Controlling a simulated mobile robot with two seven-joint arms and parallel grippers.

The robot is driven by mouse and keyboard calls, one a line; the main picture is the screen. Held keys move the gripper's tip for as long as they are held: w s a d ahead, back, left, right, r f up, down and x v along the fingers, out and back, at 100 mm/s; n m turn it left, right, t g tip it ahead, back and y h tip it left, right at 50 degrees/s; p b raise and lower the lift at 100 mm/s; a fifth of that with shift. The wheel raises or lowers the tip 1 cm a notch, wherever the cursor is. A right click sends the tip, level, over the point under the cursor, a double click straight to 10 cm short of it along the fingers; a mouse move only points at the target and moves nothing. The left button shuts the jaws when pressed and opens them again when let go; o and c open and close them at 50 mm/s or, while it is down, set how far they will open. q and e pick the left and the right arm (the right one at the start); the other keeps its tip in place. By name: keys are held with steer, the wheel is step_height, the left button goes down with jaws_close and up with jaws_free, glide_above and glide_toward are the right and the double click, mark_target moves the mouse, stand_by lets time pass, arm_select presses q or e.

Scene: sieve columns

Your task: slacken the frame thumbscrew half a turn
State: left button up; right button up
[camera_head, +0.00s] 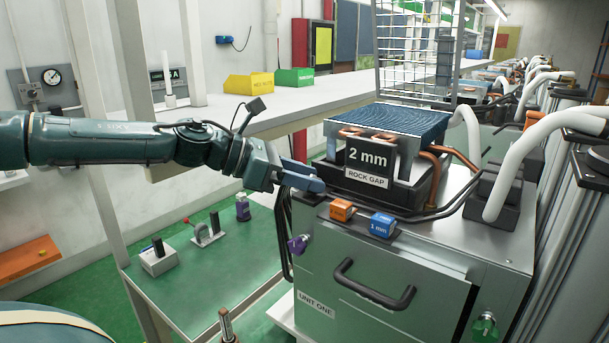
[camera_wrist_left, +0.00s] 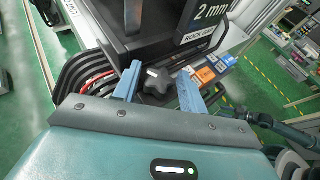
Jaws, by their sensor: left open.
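A black star-shaped knob, which looks like the frame thumbscrew (camera_wrist_left: 155,88), shows in the left wrist view at the edge of the machine, below the black frame. My left gripper (camera_wrist_left: 159,72) is open, with one blue finger on each side of the knob. I cannot tell whether the fingers touch it. In the head view my left gripper (camera_head: 308,180) reaches in from the left to the front left corner of the frame with the 2 mm ROCK GAP sign (camera_head: 367,163). The knob is hidden there behind the fingers. My right gripper is not in view.
An orange block (camera_head: 341,210) and a blue 1 mm block (camera_head: 382,225) sit on the machine top beside the gripper. A purple knob (camera_head: 298,244), a black handle (camera_head: 373,285) and a green knob (camera_head: 485,326) are on the front. Dark hoses (camera_wrist_left: 82,75) run close by the left finger.

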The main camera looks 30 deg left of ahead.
arm_select(q)
steer(key=shift+c, duration=0.4)
steer(key=c, duration=0.6)
